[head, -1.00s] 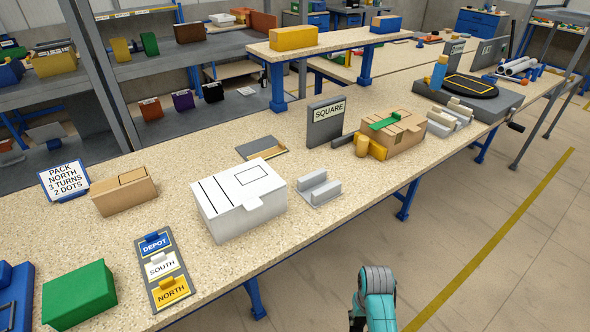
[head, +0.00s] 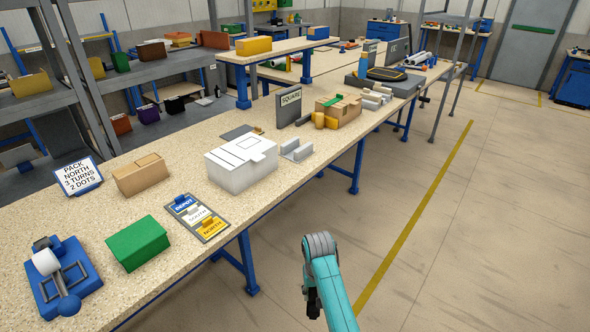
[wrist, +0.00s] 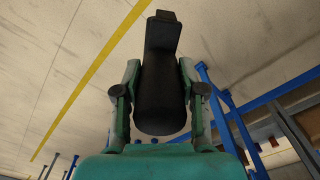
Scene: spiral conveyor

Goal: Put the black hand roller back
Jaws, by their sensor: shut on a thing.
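In the wrist view the black hand roller (wrist: 161,90) is between the two green fingers of my gripper (wrist: 160,75). The gripper is shut on it, and its narrower block-like end points up in the picture. The floor shows behind it. In the head view my arm hangs over the floor in front of the bench; its gripper end is mostly hidden behind the arm, and the roller cannot be made out clearly. A small grey cradle (head: 297,151) with upright sides stands empty on the bench, right of the white box (head: 241,165).
The bench (head: 150,215) carries a blue tape dispenser (head: 62,278), a green box (head: 138,243), a label board (head: 199,217), a cardboard box (head: 141,175), a SQUARE sign (head: 289,106) and a parcel (head: 340,111). Blue legs stand under its edge. The floor (head: 480,220) at right is clear.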

